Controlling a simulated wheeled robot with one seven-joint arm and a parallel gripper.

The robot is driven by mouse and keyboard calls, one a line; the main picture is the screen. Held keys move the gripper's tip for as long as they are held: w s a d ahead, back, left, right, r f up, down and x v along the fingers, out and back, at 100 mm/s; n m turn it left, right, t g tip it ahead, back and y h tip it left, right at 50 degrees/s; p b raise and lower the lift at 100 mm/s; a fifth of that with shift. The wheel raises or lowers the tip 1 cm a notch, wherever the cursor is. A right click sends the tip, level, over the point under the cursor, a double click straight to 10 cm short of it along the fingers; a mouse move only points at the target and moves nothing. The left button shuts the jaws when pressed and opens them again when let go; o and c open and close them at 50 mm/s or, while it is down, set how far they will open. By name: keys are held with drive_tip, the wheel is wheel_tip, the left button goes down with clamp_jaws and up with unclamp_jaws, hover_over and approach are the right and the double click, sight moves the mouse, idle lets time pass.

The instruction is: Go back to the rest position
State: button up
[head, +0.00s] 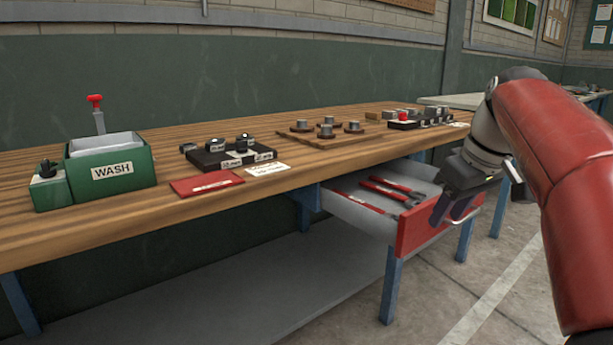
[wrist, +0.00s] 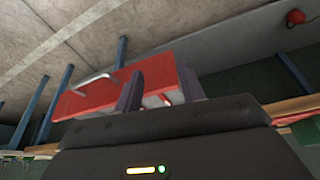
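My gripper (head: 441,208) hangs at the right in the head view, by the red front of an open drawer (head: 416,236). In the wrist view my gripper's two dark fingers (wrist: 160,92) stand apart with nothing held between them. The red drawer front (wrist: 90,92) and its pale handle (wrist: 97,80) show beyond the fingers. I cannot tell whether a finger touches the drawer.
The drawer holds red-handled tools (head: 390,188). The wooden bench (head: 250,204) carries a green WASH box (head: 112,170), a black block (head: 222,158), a red card (head: 206,183) and grey pieces on a board (head: 327,131). Open floor (head: 520,290) lies at the right.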

drive_tip(key=s+a+f+m+t+h, duration=0.1)
drive_tip(key=s+a+f, duration=0.3)
drive_tip(key=s+f, duration=0.5)
drive_tip(key=s+a+f+m+p, duration=0.1)
drive_tip(key=s+a+f+m, duration=0.3)
drive_tip(key=s+f, duration=0.5)
drive_tip(key=shift+s+a+t+h+p, duration=0.3)
drive_tip(key=shift+s+t+h, duration=0.1)
drive_tip(key=shift+s, duration=0.35)
drive_tip(key=shift+r, duration=0.1)
